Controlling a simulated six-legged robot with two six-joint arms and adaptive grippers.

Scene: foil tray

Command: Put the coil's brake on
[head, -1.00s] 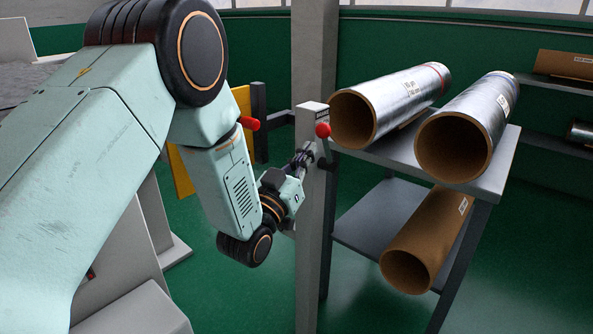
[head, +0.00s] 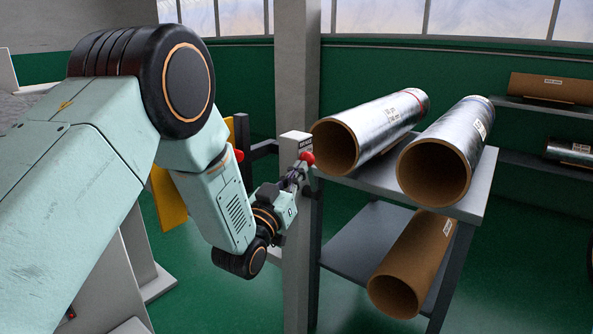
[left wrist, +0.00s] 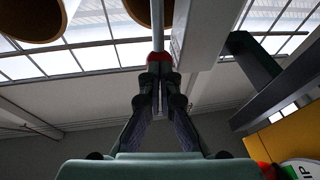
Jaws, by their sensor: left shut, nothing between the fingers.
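A lever with a red ball knob (head: 307,158) is mounted on a grey post (head: 296,230), just below a small dark label that is too small to read. My left gripper (head: 299,170) is at the post, just below and left of the knob. In the left wrist view the left gripper (left wrist: 160,68) has its fingers shut together with nothing between them. The red knob (left wrist: 160,58) shows right at the fingertips there; I cannot tell whether they touch. My right gripper is not in view. A grey surface at the far left is partly hidden by my arm, and I cannot tell whether it is the coil.
A grey two-level rack (head: 345,243) stands right of the post, with two foil rolls (head: 375,130) on top and a brown cardboard tube (head: 415,262) below. A yellow panel (head: 168,200) and a second red knob (head: 239,155) are left of the post, partly behind my arm.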

